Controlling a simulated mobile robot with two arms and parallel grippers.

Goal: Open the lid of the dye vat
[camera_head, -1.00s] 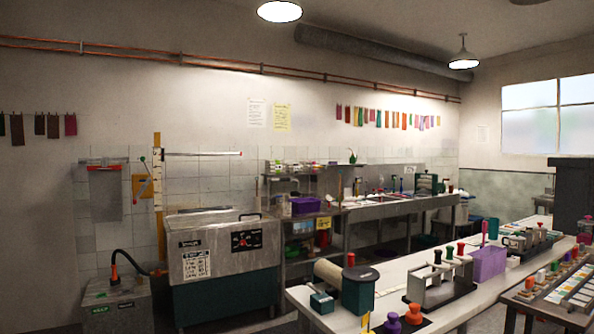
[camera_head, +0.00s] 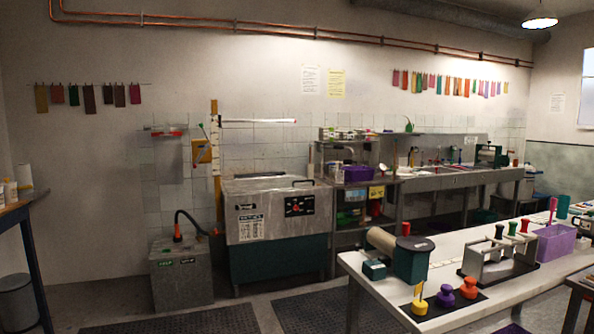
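The dye vat (camera_head: 268,228) stands against the tiled wall, left of the middle in the head view. It is a steel box on a dark green base, with a small control panel and a white label on its front. Its flat grey lid (camera_head: 250,186) lies over the top and looks shut. A dark bar handle (camera_head: 303,182) shows at the lid's right end. Neither of my grippers is in view.
A grey box (camera_head: 180,272) with a dark hose stands left of the vat. A steel shelf unit (camera_head: 350,222) is on its right. A long white bench (camera_head: 440,280) with tools fills the right foreground. Dark floor mats (camera_head: 185,322) lie before the vat; that floor looks open.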

